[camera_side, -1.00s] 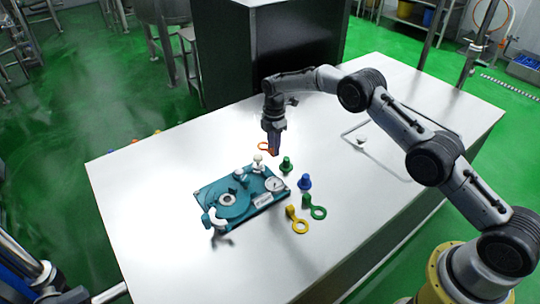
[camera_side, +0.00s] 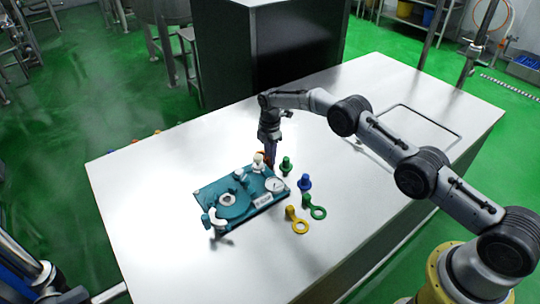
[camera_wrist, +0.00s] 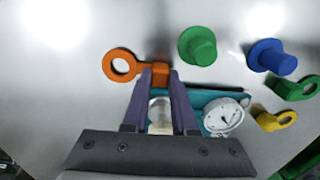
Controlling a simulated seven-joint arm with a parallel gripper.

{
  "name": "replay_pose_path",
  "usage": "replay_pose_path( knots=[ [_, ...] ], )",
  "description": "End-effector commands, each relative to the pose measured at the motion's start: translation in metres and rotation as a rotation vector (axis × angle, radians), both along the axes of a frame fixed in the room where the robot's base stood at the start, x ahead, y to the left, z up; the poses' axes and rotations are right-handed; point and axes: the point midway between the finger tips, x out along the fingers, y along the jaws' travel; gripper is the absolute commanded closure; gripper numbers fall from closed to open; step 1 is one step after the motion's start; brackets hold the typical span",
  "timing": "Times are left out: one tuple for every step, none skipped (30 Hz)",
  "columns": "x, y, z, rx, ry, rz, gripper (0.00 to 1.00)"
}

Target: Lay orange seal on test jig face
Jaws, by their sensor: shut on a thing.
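The orange seal, a flat ring with a block-shaped tab, shows in the wrist view (camera_wrist: 137,70). My gripper (camera_wrist: 160,74) is shut on its tab, and the ring sticks out to the left of the fingers. In the side view my gripper (camera_side: 269,163) points down just behind the far edge of the teal test jig (camera_side: 210,191), and only a bit of orange shows beside the fingertips. The jig carries a round face with a pale centre, white knobs and a dial gauge (camera_wrist: 222,116). Between my fingers the wrist view shows a white knob (camera_wrist: 160,112).
A green plug (camera_side: 286,166) and a blue plug (camera_side: 305,182) stand right of the jig. A green ring seal (camera_side: 319,213) and a yellow ring seal (camera_side: 300,227) are nearer the front. The white table (camera_side: 150,240) is clear left of the jig.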

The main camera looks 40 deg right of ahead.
Motion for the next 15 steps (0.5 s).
replay_pose_path(
  knots=[
    [-0.0001, 0.0000, -0.0012, 0.000, 0.000, 0.000, 1.00],
    [-0.0002, 0.0000, -0.0022, 0.000, 0.001, 0.000, 1.00],
    [-0.0002, 0.0000, -0.0034, 0.000, 0.001, 0.000, 1.00],
    [-0.0001, 0.0000, -0.0032, 0.000, 0.000, 0.000, 0.71],
    [0.0000, 0.0000, -0.0031, 0.000, 0.000, 0.000, 0.65],
    [-0.0001, 0.0000, -0.0031, 0.000, 0.000, 0.000, 0.58],
    [-0.0001, 0.0000, -0.0031, 0.000, 0.000, 0.000, 0.53],
    [-0.0001, 0.0000, -0.0031, 0.000, 0.000, 0.000, 0.47],
    [-0.0001, 0.0000, -0.0030, 0.000, 0.000, 0.000, 0.44],
    [-0.0001, 0.0000, -0.0030, 0.000, 0.000, 0.000, 0.44],
    [-0.0001, 0.0000, -0.0030, 0.000, 0.000, 0.000, 0.44],
    [-0.0001, 0.0000, -0.0029, 0.000, 0.000, 0.000, 0.44],
    [-0.0001, 0.0000, -0.0030, 0.000, 0.000, 0.000, 0.44],
    [-0.0001, 0.0000, -0.0029, 0.000, 0.000, 0.000, 0.44],
    [-0.0001, 0.0000, -0.0029, 0.000, 0.000, 0.000, 0.44]
  ],
)
